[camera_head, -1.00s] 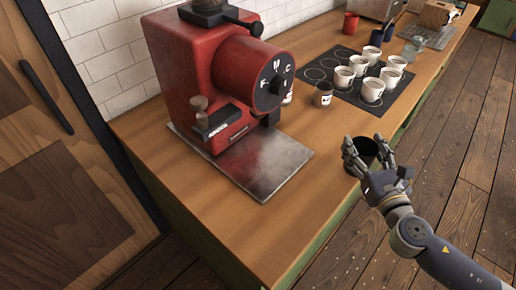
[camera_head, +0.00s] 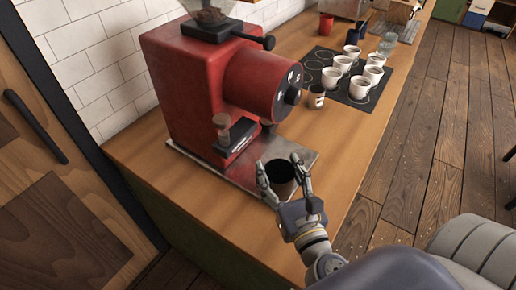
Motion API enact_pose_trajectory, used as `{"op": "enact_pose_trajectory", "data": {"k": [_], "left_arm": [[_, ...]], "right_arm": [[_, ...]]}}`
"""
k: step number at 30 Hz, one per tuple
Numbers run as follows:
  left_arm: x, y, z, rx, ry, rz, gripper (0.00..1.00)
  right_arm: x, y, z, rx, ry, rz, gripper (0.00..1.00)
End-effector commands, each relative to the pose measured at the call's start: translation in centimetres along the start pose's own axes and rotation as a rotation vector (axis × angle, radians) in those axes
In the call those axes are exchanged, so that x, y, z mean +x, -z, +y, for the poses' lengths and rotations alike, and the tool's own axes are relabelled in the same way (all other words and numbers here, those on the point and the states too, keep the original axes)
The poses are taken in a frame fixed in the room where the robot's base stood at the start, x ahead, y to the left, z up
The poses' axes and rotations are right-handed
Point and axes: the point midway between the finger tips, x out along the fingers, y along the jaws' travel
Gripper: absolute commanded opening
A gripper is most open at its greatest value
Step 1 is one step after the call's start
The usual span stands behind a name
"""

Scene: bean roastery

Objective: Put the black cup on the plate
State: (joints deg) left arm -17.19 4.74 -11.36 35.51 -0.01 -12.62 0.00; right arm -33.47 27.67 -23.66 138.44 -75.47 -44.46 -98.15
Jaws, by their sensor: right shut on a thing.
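The black cup (camera_head: 281,172) is upright between the fingers of my right gripper (camera_head: 282,170), which is shut on it. The metal plate (camera_head: 241,174) lies on the wooden counter under the front of the red grinder. The cup appears over the plate's near right part. I cannot tell whether its base, partly hidden by the fingers, touches the plate. My left gripper is not in view.
The red grinder (camera_head: 188,85) stands close behind the cup, its drum (camera_head: 262,82) jutting out above the plate. The counter (camera_head: 345,132) right of the plate is clear.

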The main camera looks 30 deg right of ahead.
Motion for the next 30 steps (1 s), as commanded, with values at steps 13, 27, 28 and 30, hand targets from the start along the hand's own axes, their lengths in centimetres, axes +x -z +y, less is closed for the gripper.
{"op": "enact_pose_trajectory", "data": {"k": [13,27,28,30], "left_arm": [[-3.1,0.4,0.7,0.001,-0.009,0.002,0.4],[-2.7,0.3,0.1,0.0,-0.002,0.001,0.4],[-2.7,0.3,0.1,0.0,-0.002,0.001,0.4],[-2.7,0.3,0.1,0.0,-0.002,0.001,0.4]], "right_arm": [[11.4,0.6,-1.5,-0.001,0.001,-0.004,0.31],[14.0,4.4,-2.0,-0.002,0.001,0.001,0.31],[14.0,4.6,-1.9,0.0,0.0,0.001,0.31],[14.0,4.7,-1.9,-0.001,-0.001,-0.001,0.31]]}}
